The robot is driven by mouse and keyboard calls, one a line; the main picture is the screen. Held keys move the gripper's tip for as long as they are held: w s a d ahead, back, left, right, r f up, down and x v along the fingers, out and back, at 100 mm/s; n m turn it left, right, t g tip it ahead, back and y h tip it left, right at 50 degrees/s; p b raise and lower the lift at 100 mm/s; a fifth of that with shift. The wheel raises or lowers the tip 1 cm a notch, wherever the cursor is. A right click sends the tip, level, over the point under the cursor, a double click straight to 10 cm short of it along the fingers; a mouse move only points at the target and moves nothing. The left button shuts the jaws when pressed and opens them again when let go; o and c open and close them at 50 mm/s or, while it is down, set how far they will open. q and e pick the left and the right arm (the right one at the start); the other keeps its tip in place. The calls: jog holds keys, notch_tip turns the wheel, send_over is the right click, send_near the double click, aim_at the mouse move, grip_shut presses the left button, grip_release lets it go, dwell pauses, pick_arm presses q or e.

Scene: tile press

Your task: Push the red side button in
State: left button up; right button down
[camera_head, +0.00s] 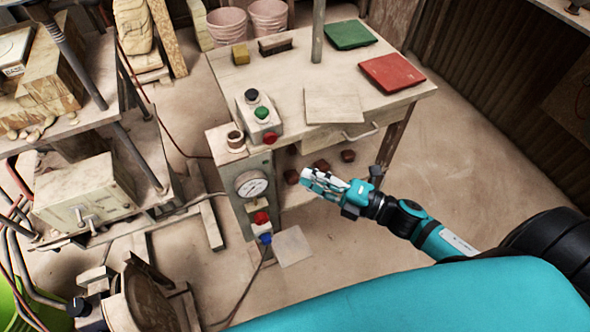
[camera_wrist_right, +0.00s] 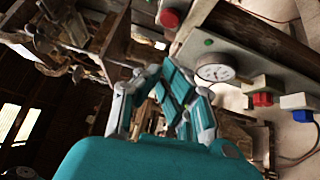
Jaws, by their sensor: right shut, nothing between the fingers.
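The red side button (camera_head: 270,138) is a round knob on the front side of a small control box (camera_head: 259,117), which has a black and a green button on top. It also shows in the right wrist view (camera_wrist_right: 170,18), near the top edge. My right gripper (camera_head: 308,179) is shut and empty. In the head view it is apart from the button, below and to the right of it, in front of the press table. Its fingers (camera_wrist_right: 175,85) also show in the wrist view, with the button beyond them. My left gripper is not in view.
Below the box, a cabinet front holds a round gauge (camera_head: 251,184), a red fitting (camera_head: 261,217) and a blue plug (camera_head: 265,238) with a cable. A drawer handle (camera_head: 360,132) sticks out of the press table (camera_head: 400,98). Bare floor (camera_head: 470,150) lies to the right.

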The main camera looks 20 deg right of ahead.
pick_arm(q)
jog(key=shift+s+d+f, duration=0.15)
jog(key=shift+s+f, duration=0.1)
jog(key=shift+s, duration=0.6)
pick_arm(e)
jog(key=shift+v, duration=0.95)
jog(key=shift+f, duration=0.1)
